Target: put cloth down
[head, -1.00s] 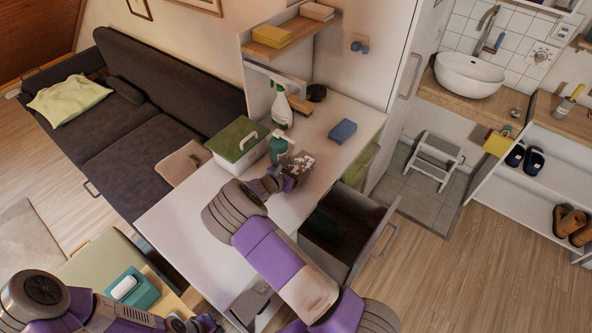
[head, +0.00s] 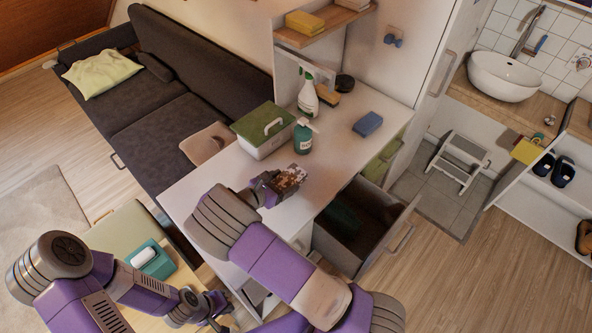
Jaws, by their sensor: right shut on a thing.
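A small crumpled cloth (head: 289,178), brown and whitish, is at the tip of my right gripper (head: 271,188), which is shut on it. The cloth is over the white desk top (head: 237,178), in front of the green spray bottle and pump bottle. I cannot tell whether its underside touches the desk. The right fingers are mostly hidden by my own wrist. My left gripper (head: 217,306) is low at the bottom, beside the desk's near side; its fingers are too small and dark to tell open from shut.
On the desk stand a green-lidded box (head: 264,130), a pump bottle (head: 303,136), a spray bottle (head: 308,97) and a blue sponge (head: 368,124). An open drawer (head: 361,225) juts out at the desk's right. A teal tissue box (head: 151,260) is at lower left.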

